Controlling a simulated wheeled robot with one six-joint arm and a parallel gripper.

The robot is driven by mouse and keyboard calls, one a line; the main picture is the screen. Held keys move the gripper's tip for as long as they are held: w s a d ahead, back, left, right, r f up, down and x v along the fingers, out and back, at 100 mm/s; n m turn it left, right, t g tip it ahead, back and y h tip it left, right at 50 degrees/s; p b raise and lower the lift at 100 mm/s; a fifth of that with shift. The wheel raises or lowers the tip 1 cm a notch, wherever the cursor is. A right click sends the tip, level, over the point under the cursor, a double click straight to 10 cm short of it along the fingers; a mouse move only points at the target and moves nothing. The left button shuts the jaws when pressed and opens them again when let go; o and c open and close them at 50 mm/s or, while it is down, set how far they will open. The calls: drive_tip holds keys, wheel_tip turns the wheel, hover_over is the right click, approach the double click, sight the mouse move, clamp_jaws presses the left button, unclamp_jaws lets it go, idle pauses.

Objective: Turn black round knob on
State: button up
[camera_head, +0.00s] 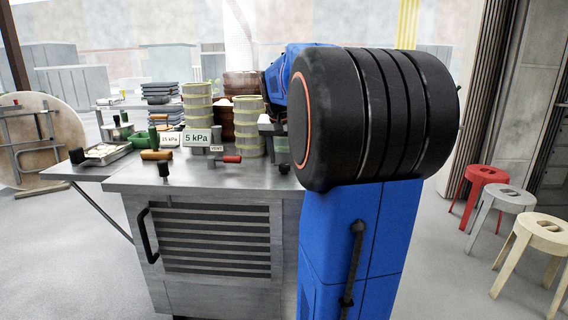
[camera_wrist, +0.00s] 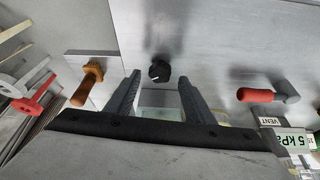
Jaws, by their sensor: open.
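In the wrist view, a black round knob (camera_wrist: 160,71) with a small pale mark sits on a grey metal surface. My gripper (camera_wrist: 159,84) is open and empty, with one finger on each side of the knob's line; whether the fingers reach around it I cannot tell. That view shows one black knob (camera_head: 284,168) at the counter's right, beside my arm, and another black knob (camera_head: 164,169) at the front left.
In the wrist view, an orange-brown handle (camera_wrist: 87,83) lies left of the knob and a red handle (camera_wrist: 262,95) lies right, near a VENT label (camera_wrist: 268,121).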

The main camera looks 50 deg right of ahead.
sight(284, 169)
drive_tip(key=shift+x, duration=1.45)
drive_tip(key=c, duration=1)
drive_tip(key=shift+c, duration=0.2)
drive_tip(key=shift+m, duration=0.4)
drive_tip(key=shift+w+m+g+h, duration=0.15)
drive_tip(key=shift+m+g, duration=0.4)
drive_tip(key=shift+m, duration=0.65)
drive_tip(key=shift+w+m+g+h, duration=0.1)
drive_tip(key=shift+m+g+h, duration=0.15)
drive_tip(key=shift+m+g, duration=0.65)
drive_tip(key=shift+m+t, duration=0.35)
drive_tip(key=shift+m, duration=0.15)
drive_tip(key=o, duration=1)
